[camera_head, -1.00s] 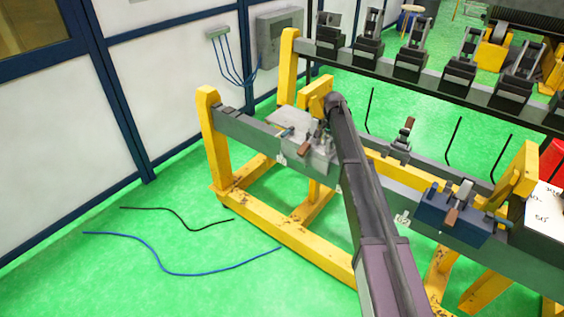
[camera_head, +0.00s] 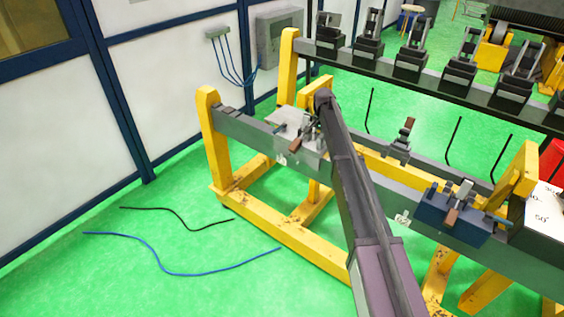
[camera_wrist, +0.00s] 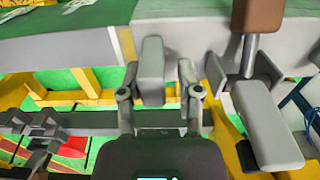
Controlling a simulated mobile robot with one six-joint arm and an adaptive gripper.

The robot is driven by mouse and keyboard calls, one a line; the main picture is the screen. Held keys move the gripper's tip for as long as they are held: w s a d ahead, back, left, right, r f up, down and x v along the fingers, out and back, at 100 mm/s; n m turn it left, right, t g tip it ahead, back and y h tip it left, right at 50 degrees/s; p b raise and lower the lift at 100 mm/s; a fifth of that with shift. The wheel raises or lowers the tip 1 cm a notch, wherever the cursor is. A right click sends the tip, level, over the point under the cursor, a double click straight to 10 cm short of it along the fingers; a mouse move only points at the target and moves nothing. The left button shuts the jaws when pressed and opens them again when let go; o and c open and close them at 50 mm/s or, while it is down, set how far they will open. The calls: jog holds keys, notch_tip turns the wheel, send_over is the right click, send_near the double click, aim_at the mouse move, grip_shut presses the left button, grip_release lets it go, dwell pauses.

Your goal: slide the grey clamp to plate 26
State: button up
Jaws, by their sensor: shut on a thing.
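The grey clamp (camera_head: 312,160) sits on the left part of the near grey rail (camera_head: 350,176), with its brown-tipped lever (camera_head: 295,146) pointing toward the camera. In the wrist view, my gripper (camera_wrist: 157,82) is shut on an upright grey block (camera_wrist: 152,62) of the clamp, one finger on each side. The clamp's brown handle (camera_wrist: 263,15) and a light grey arm (camera_wrist: 267,125) are right of the fingers. In the head view, my arm hides the gripper and the clamp's right side. A small white plate (camera_head: 281,159) shows on the rail's front; its number is unreadable.
A blue clamp (camera_head: 445,213) sits farther right on the rail, near another white plate (camera_head: 402,219). A smaller grey fixture (camera_head: 401,145) stands behind it. A yellow frame (camera_head: 212,150) bears the rail. A dark rail with several fixtures (camera_head: 411,62) runs behind.

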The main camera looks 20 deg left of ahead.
aim_at(302, 131)
jog(key=shift+w+a, duration=0.45)
jog(key=shift+a, duration=0.95)
jog(key=shift+w+a, duration=0.45)
jog(key=shift+a, duration=0.95)
jog(key=shift+w+a, duration=0.45)
jog(key=shift+a, duration=0.95)
jog(key=shift+w+a, duration=0.15)
jog(key=shift+a, duration=0.3)
jog(key=shift+d, duration=0.3)
jog(key=shift+o, duration=1.4)
jog(key=shift+r, duration=0.1)
notch_tip(302, 131, up, 10)
jog(key=p, duration=1)
